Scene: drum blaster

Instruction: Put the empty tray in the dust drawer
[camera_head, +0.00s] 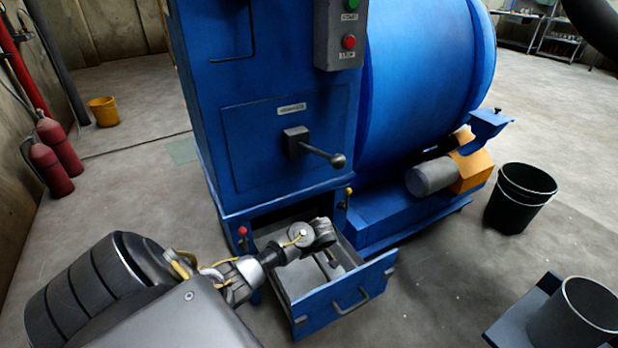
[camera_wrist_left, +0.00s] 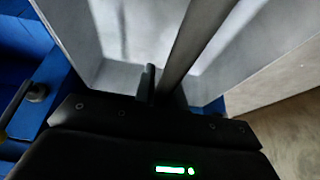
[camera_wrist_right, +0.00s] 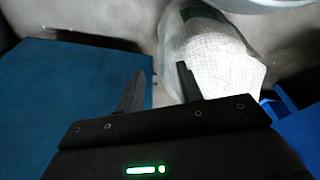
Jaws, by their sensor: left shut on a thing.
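The dust drawer (camera_head: 318,305) is pulled out at the foot of the blue machine, its blue front with a grey bar handle facing me. The light grey tray (camera_head: 277,262) shows inside the drawer opening, partly hidden by my left arm. In the left wrist view the tray (camera_wrist_left: 118,75) looks empty, with a grey bar (camera_wrist_left: 196,42) across it. My left gripper (camera_head: 327,262) is over the drawer, shut on the tray's bar. I cannot tell whether the tray rests on the drawer floor. My right gripper (camera_wrist_right: 160,82) is open and empty, outside the head view.
The machine has a lever (camera_head: 325,155) above the drawer. A black bucket (camera_head: 522,198) stands right of it, and a grey bin (camera_head: 575,315) stands at the lower right. A white woven bag (camera_wrist_right: 218,60) lies beyond my right gripper, beside a blue panel (camera_wrist_right: 70,85). Floor right of the drawer is clear.

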